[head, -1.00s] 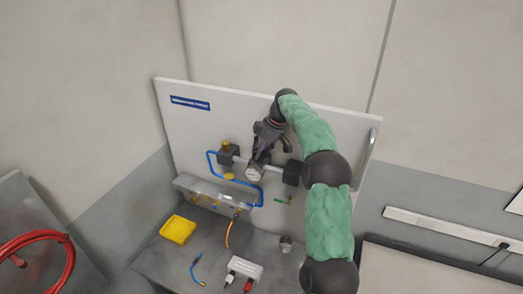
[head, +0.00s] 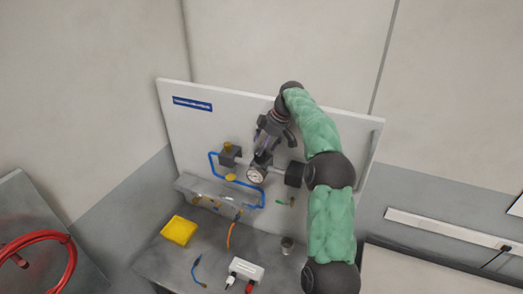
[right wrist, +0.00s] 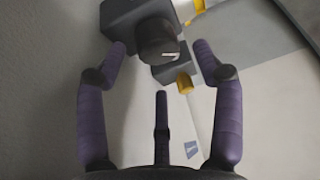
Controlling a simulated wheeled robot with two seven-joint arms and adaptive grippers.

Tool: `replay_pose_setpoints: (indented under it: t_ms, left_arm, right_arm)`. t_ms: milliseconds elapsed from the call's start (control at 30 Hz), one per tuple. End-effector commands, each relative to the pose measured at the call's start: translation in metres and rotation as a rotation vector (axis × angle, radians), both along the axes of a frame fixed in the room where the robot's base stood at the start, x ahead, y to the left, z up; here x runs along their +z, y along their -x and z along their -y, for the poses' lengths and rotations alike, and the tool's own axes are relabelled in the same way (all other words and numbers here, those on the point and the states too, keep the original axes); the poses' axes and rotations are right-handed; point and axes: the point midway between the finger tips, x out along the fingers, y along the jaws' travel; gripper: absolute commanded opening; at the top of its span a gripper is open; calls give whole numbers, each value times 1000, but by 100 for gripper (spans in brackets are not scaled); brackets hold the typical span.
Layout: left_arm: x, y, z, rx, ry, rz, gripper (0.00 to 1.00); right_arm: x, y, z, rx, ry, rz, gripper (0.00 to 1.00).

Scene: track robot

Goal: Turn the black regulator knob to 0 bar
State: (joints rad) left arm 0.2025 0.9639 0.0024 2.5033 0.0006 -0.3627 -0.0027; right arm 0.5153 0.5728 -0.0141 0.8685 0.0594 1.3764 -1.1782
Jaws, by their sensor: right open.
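The black regulator knob (right wrist: 157,40) shows in the right wrist view at the top centre, with a short white mark on its face. It sits on a dark regulator body. My right gripper (right wrist: 159,47) is open, its purple fingers pointing toward the knob. The left and right fingertips lie to either side of the knob in that view, with visible gaps; the third finger is below it. In the head view my right gripper (head: 264,142) is just above the round white pressure gauge (head: 256,175) and hides the knob. The gauge reading is too small to tell. My left gripper is not in view.
The regulator line is mounted on a white panel (head: 340,137) with a blue hose (head: 212,167). On the grey bench below are a yellow tray (head: 179,231), a white box (head: 246,268), loose hoses and a small metal cup (head: 287,244). A red hose coil (head: 70,262) lies at left.

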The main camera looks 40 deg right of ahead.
Motion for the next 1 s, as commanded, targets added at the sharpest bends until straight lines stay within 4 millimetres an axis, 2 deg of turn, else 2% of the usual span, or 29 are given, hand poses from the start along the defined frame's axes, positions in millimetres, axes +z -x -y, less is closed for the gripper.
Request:
replay_pose_setpoints:
  t_ms: [33, 200, 400, 633, 1000]
  left_arm:
    - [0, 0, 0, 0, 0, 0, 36]
    - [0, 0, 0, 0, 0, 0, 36]
    - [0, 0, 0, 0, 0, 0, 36]
    - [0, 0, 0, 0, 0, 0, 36]
    - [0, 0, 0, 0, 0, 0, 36]
  right_arm:
    - [11, 3, 3, -2, 3, 4, 68]
    - [44, 13, 9, -1, 4, 5, 68]
    - [70, 21, 15, -1, 2, 4, 68]
    - [82, 25, 17, 1, 2, 4, 68]
    - [82, 25, 16, -8, 1, -1, 68]
